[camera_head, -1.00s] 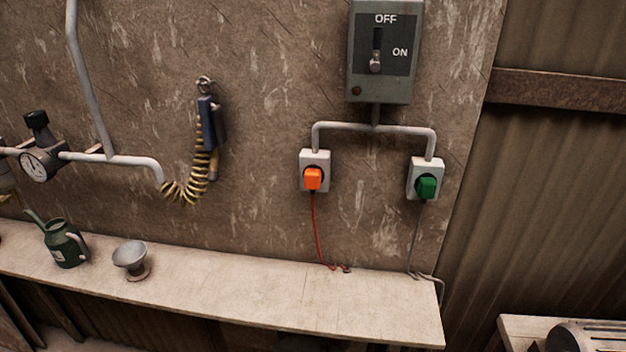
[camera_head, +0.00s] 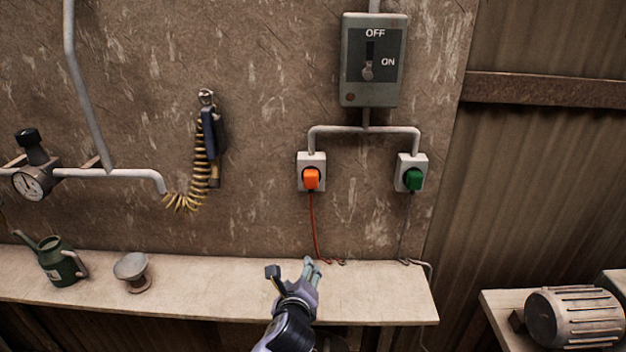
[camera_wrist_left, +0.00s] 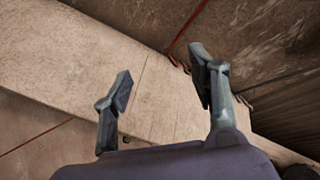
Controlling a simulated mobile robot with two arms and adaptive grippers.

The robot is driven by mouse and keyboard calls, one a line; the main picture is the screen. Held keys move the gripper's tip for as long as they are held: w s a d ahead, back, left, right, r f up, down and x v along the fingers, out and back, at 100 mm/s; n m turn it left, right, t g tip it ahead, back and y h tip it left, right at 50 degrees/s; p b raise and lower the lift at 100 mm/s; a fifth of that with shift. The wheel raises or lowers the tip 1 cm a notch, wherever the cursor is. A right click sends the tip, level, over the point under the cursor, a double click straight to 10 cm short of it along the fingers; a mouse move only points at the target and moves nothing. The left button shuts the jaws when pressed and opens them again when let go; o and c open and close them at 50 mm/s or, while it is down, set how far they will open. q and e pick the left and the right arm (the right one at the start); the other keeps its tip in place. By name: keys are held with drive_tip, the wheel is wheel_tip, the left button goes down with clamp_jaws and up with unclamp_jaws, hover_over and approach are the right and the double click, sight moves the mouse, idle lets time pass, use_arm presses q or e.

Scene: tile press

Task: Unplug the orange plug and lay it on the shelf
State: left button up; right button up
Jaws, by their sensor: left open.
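The orange plug (camera_head: 311,179) sits in the left wall socket (camera_head: 311,158), with its red cord (camera_head: 313,225) hanging down to the shelf (camera_head: 215,290). My left gripper (camera_head: 292,268) is in front of and above the shelf, below the plug and apart from it. In the left wrist view my left gripper (camera_wrist_left: 165,85) shows two spread fingers with nothing between them. The shelf (camera_wrist_left: 150,75) lies beneath them, and the red cord (camera_wrist_left: 183,30) runs past beyond the fingers. My right gripper is in neither view.
A green plug (camera_head: 413,179) sits in the right socket. A switch box (camera_head: 372,60) is above. A small grey metal cup (camera_head: 132,270) and a green watering can (camera_head: 60,262) stand on the shelf's left part. A motor (camera_head: 575,318) is at lower right.

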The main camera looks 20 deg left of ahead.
use_arm(q)
wheel_tip(320, 180, up, 9)
drive_tip(key=w+m+t, duration=0.2)
drive_tip(key=m, duration=0.2)
drive_tip(key=m+t+y, duration=0.1)
drive_tip(key=m+t, duration=0.2)
drive_tip(key=m, duration=0.2)
approach(311, 183)
drive_tip(key=shift+w+r, duration=0.15)
drive_tip(key=shift+w, duration=0.25)
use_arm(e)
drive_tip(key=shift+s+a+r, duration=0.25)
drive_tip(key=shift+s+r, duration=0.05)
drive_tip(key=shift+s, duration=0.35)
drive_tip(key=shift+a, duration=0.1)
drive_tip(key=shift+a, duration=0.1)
